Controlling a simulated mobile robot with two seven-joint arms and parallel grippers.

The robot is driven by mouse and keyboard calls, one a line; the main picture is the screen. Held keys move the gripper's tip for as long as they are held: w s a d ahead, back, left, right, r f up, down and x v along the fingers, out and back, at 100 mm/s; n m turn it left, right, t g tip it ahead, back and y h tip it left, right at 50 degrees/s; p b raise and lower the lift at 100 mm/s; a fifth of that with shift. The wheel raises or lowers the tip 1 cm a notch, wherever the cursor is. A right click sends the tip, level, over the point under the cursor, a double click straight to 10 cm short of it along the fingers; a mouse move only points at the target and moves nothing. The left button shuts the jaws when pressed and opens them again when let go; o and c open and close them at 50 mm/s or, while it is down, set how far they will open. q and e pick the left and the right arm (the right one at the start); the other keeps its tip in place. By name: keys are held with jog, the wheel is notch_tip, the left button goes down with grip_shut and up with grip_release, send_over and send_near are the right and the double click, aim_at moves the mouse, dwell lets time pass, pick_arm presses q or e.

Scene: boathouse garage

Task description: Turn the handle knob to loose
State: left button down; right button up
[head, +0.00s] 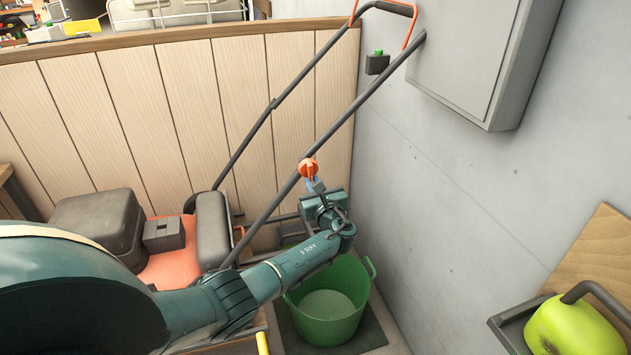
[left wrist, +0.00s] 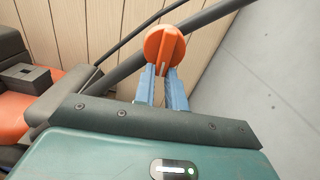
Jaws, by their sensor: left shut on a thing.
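The handle knob (head: 308,167) is a round orange piece with a raised grip bar, on the dark tube of the lawn mower's handle (head: 357,104). In the left wrist view the knob (left wrist: 164,43) is at the top middle, with its bar upright in the picture. My left gripper (head: 313,182) reaches it from below. Its blue fingers (left wrist: 163,72) are shut on the lower part of the knob's bar, one on each side. The orange mower body (head: 172,266) is at the left, partly hidden by my left arm. My right gripper is not in view.
A green tub (head: 328,304) stands on the floor below my left wrist. A grey wall box (head: 478,55) hangs on the wall at the upper right. A wooden panel wall (head: 222,92) stands behind the mower. A yellow-green can (head: 573,328) is at the lower right.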

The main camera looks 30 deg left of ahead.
pick_arm(q)
jog(key=shift+s+a+m, duration=0.1)
jog(key=shift+m, duration=0.3)
jog(key=c, duration=1.4)
grip_release()
jog(key=shift+c, duration=0.2)
jog(key=v, duration=1.3)
